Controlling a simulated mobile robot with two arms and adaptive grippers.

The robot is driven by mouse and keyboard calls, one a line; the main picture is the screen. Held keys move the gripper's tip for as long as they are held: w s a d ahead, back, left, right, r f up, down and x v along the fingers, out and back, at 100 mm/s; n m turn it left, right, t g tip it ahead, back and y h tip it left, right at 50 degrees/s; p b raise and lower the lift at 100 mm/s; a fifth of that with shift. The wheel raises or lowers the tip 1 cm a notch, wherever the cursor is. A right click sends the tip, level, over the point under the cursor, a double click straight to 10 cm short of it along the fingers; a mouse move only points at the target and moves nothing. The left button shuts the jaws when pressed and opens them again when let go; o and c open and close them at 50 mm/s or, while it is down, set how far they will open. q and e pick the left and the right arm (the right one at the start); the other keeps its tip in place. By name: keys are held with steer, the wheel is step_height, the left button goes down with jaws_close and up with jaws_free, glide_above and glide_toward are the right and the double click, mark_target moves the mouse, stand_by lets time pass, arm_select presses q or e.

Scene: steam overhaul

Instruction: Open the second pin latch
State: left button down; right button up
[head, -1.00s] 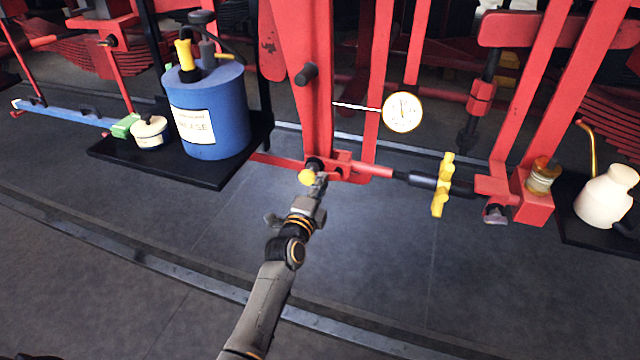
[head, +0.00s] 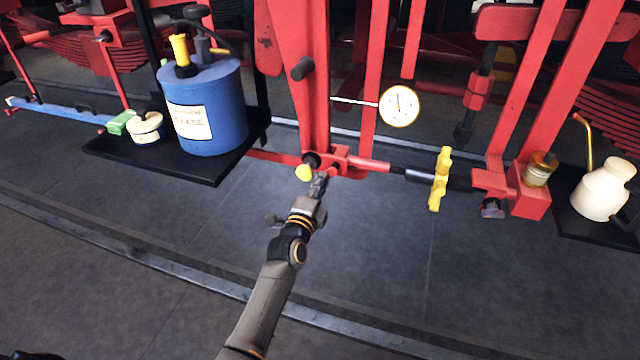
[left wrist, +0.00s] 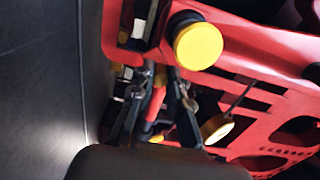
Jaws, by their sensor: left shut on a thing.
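A pin latch with a round yellow knob (head: 304,173) sits at the foot of the red upright bracket (head: 343,160) in the head view. My left gripper (head: 319,180) reaches it from below and is shut at its right side. In the left wrist view the yellow knob (left wrist: 198,46) is large and near, just beyond the fingertips of my left gripper (left wrist: 164,75). The exact contact is partly hidden by the fingers. My right gripper is not in view.
A white-faced gauge (head: 399,106) stands on the right of the bracket. A yellow turnbuckle piece (head: 440,179) is on the rod further right. A blue drum (head: 207,112) stands on a black tray at the left, a cream oil can (head: 602,190) at the right. The floor in front is clear.

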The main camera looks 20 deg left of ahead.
arm_select(q)
steer(key=shift+d+f, duration=0.3)
steer(key=shift+d, duration=0.1)
steer(key=shift+d+f, duration=0.25)
steer(key=shift+d, duration=0.25)
steer(key=shift+s+d+p, duration=0.1)
steer(key=shift+d+p, duration=0.1)
steer(key=shift+p, duration=0.15)
steer(key=c, duration=1.5)
jaws_free()
steer(key=shift+o, duration=0.3)
steer(key=shift+d, duration=0.15)
steer(key=shift+r, duration=0.1)
